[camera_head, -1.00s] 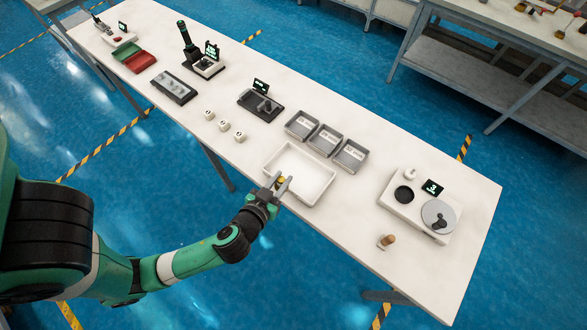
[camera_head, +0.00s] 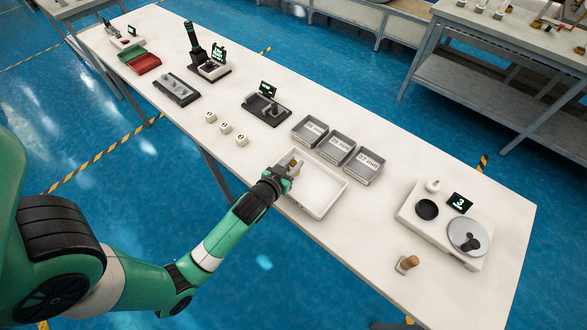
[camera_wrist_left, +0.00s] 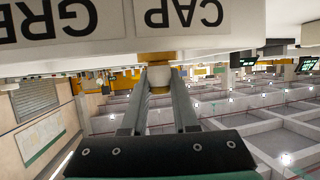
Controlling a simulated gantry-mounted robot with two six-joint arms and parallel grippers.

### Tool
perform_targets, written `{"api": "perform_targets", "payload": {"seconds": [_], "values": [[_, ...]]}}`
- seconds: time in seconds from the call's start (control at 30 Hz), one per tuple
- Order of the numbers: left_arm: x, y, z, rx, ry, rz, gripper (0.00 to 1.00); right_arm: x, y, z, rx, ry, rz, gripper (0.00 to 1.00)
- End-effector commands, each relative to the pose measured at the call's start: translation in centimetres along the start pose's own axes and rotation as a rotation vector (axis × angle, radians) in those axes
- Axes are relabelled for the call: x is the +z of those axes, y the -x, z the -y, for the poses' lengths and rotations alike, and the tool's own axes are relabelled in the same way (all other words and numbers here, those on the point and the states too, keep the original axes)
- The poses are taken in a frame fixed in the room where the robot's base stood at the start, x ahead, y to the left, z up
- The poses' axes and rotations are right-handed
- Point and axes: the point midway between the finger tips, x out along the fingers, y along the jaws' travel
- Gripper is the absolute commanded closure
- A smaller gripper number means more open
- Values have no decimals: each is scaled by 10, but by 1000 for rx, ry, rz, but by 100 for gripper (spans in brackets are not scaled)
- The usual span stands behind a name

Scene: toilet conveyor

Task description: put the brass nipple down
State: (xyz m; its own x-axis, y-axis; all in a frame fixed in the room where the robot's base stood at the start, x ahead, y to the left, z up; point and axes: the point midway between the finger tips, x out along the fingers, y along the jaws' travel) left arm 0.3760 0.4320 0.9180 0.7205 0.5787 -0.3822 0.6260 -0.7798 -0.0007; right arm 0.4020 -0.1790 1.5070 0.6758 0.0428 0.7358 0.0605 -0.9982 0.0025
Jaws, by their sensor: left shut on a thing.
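The brass nipple (camera_wrist_left: 157,58) is a small yellow piece between the fingertips of my left gripper (camera_wrist_left: 160,80) in the left wrist view. The left gripper is shut on it. In the head view, my left gripper (camera_head: 290,166) is at the left end of the white tray (camera_head: 327,208), with a little yellow showing at the fingers. I cannot tell whether the nipple touches the tray. My right gripper is not in view.
Three grey bins (camera_head: 341,148) with size labels stand behind the tray. Small white blocks (camera_head: 226,128) lie to the left. A device with a grey disc (camera_head: 468,236) and a wooden-handled stamp (camera_head: 407,264) are on the right. Labelled panels (camera_wrist_left: 180,18) show close above in the wrist view.

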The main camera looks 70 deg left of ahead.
Motion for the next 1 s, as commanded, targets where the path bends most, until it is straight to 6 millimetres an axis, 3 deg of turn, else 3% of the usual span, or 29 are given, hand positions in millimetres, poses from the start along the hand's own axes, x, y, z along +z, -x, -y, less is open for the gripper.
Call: {"api": "perform_targets", "payload": {"seconds": [0.07,0.4,0.43,0.6,0.9,1.0], "values": [[17,-7,0,0,-2,1,100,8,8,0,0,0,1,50],[19,-8,-1,1,-1,0,100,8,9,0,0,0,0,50],[20,-8,-1,1,-1,0,71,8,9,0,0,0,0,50],[19,-7,-1,1,-1,1,42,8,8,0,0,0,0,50],[16,-6,-1,1,-1,0,42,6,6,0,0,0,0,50],[16,3,-1,2,-1,2,42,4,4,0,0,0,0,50]]}}
